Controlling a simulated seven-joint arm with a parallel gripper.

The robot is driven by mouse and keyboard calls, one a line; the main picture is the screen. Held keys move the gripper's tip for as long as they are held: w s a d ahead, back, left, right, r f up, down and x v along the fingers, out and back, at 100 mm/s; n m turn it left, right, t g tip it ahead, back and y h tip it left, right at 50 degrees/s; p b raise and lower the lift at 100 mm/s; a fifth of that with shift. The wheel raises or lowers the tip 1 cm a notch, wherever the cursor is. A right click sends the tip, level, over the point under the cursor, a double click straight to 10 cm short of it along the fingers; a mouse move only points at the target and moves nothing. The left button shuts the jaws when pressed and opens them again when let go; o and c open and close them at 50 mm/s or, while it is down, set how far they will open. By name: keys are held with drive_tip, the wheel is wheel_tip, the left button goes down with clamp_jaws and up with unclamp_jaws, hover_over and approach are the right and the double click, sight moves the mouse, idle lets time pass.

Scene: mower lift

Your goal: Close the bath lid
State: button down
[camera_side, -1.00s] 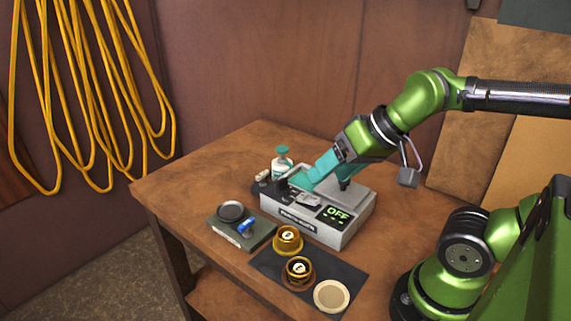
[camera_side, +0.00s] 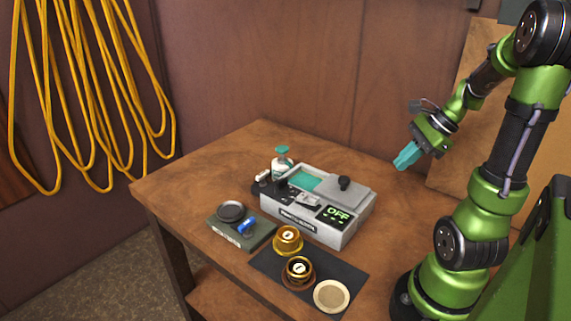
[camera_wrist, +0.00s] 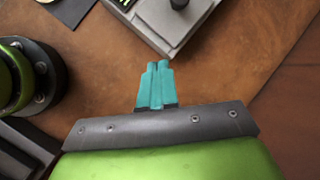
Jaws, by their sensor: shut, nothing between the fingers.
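The bath is a grey box (camera_side: 310,229) with a green "OFF" display on its front, standing on the wooden table. Its grey lid (camera_side: 339,194) with a black knob (camera_side: 344,183) lies over the right part of the top. The left part is open and shows a teal basin (camera_side: 304,181). My gripper (camera_side: 403,164) is shut and empty, raised to the right of the bath and apart from it. In the wrist view the teal fingers (camera_wrist: 157,68) are together, and part of the lid (camera_wrist: 176,14) shows beyond them.
A dark mat (camera_side: 266,263) in front of the bath holds two brass pieces (camera_side: 288,240) and a round cream disc (camera_side: 331,295). A green tray (camera_side: 228,234) with a dark dish and a blue item is at left. A bottle (camera_side: 282,163) stands behind. The table's back right is clear.

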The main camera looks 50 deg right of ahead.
drive_tip(key=s+d+m+t, duration=0.1)
drive_tip(key=d+m, duration=0.1)
drive_tip(key=m, duration=0.3)
approach(346, 186)
drive_tip(key=shift+t+y, duration=0.4)
drive_tip(key=f, duration=0.1)
drive_tip(key=s+f, duration=0.1)
drive_tip(key=d+f, duration=0.1)
drive_tip(key=f, duration=0.1)
drive_tip(key=shift+s, duration=0.2)
drive_tip(key=shift+w+a+f, duration=0.1)
drive_tip(key=shift+w+a, duration=0.15)
drive_tip(key=shift+w, duration=0.35)
drive_tip(key=shift+w+a, duration=0.25)
drive_tip(key=shift+w, duration=0.3)
drive_tip(key=shift+w+a+f, duration=0.1)
drive_tip(key=shift+w+a, duration=0.2)
drive_tip(key=shift+w, duration=0.3)
drive_tip(key=shift+w, duration=0.1)
drive_tip(key=w, duration=1.2)
